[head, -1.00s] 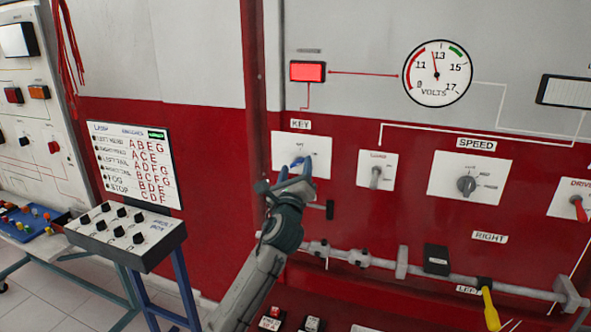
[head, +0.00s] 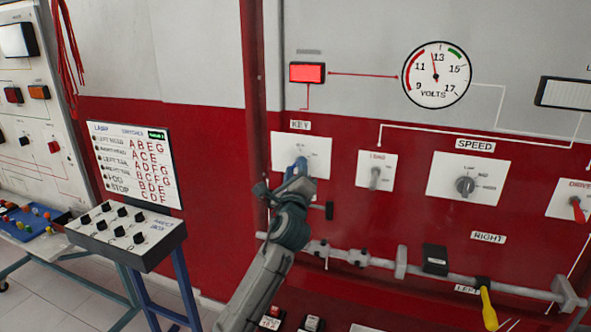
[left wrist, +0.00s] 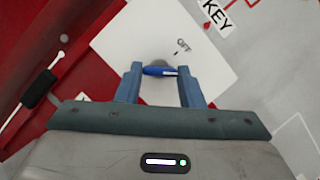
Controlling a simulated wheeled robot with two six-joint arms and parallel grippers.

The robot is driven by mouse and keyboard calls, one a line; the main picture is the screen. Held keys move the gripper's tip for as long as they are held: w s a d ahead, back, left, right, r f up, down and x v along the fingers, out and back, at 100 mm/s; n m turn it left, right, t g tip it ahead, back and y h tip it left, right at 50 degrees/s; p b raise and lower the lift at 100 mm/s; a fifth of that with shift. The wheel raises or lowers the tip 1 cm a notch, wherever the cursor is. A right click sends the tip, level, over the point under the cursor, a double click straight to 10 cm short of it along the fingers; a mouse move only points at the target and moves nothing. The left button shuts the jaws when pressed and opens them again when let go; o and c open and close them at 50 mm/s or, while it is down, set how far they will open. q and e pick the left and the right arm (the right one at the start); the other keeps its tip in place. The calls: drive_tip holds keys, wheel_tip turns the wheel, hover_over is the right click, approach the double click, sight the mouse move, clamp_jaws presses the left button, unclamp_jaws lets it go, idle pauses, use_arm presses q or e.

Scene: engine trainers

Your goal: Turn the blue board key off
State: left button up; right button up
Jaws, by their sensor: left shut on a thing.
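The blue key (left wrist: 160,71) sits in a white plate (head: 318,151) under the KEY label (head: 300,125) on the red and grey board. My left gripper (head: 297,172) is at the plate, its blue fingers closed on the key. In the left wrist view my left gripper (left wrist: 158,80) has one finger on each side of the key, and the key lies across the gap between them. An OFF mark (left wrist: 183,46) shows on the plate beside the key. My right gripper is not in view.
A lit red lamp (head: 307,72) and a volts gauge (head: 437,74) are above. A LOAD switch (head: 375,178) and SPEED knob (head: 466,186) are to the right. A grey rail (head: 380,264) runs below. A switch box (head: 125,232) stands at the left.

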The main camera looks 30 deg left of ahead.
use_arm(q)
drive_tip(key=shift+d+r+n+g+p, duration=0.1)
drive_tip(key=shift+n+g+p, duration=0.65)
drive_tip(key=shift+n, duration=0.9)
drive_tip(key=shift+a+r+n+g+p, duration=0.15)
drive_tip(key=shift+n+g+p, duration=0.6)
drive_tip(key=shift+n, duration=0.95)
drive_tip(key=shift+d+r+n+g+p, duration=0.15)
drive_tip(key=shift+n+g+p, duration=0.35)
drive_tip(key=shift+n+p, duration=0.8)
drive_tip(key=shift+f+n, duration=0.1)
drive_tip(key=shift+n, duration=0.45)
drive_tip(key=shift+b, duration=0.3)
drive_tip(key=o, duration=1)
drive_tip(key=b+v, duration=0.3)
drive_tip(key=v, duration=0.7)
drive_tip(key=shift+s+d, duration=0.25)
drive_tip(key=shift+d, duration=0.05)
